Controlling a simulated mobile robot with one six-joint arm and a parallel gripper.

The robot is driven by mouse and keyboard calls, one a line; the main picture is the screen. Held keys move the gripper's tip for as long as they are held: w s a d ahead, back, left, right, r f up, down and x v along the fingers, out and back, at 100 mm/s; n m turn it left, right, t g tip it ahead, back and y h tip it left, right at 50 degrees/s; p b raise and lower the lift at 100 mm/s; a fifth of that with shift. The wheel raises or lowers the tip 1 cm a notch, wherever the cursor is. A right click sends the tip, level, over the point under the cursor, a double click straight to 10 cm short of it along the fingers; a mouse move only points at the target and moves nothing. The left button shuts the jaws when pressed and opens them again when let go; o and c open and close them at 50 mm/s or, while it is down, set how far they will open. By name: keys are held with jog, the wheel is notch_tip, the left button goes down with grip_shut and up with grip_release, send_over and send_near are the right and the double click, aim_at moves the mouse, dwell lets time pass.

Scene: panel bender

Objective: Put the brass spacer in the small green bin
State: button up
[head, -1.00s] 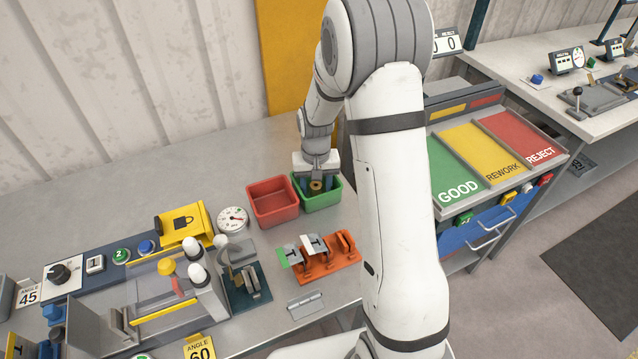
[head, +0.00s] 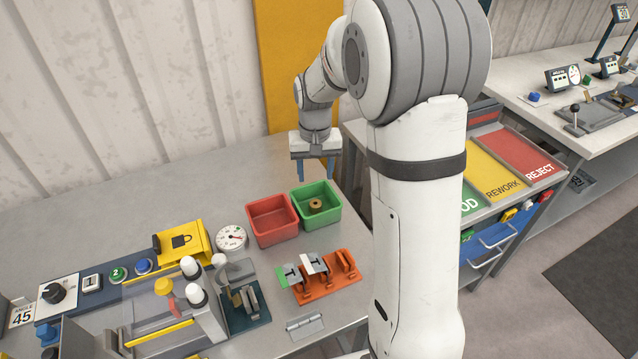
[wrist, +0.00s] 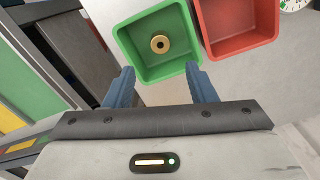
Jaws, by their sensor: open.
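The brass spacer (head: 316,205) is a small ring lying flat on the floor of the small green bin (head: 331,222). In the wrist view the spacer (wrist: 160,43) shows near the middle of the green bin (wrist: 150,77), apart from its walls. My gripper (head: 315,178) is open and empty, raised above and behind the bin in the head view. In the wrist view the blue fingers of my gripper (wrist: 160,82) are spread apart with nothing between them.
A red bin (head: 277,236) stands just left of the green bin and looks empty. An orange rack (head: 330,284) with clips is in front. A yellow lock box (head: 181,243) and a dial gauge (head: 232,238) are to the left. The table behind the bins is clear.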

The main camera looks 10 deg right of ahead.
jog(key=s+r+t, duration=0.1)
jog(key=s+r, duration=0.1)
jog(key=s, duration=0.6)
jog(key=s+r+n+t, duration=0.1)
jog(key=s+r, duration=0.2)
jog(key=s, duration=0.5)
jog(key=s+d+r+t, duration=0.1)
jog(key=s+r, duration=0.2)
jog(key=s, duration=0.4)
jog(key=shift+s+r, duration=0.25)
jog(key=shift+s, duration=0.15)
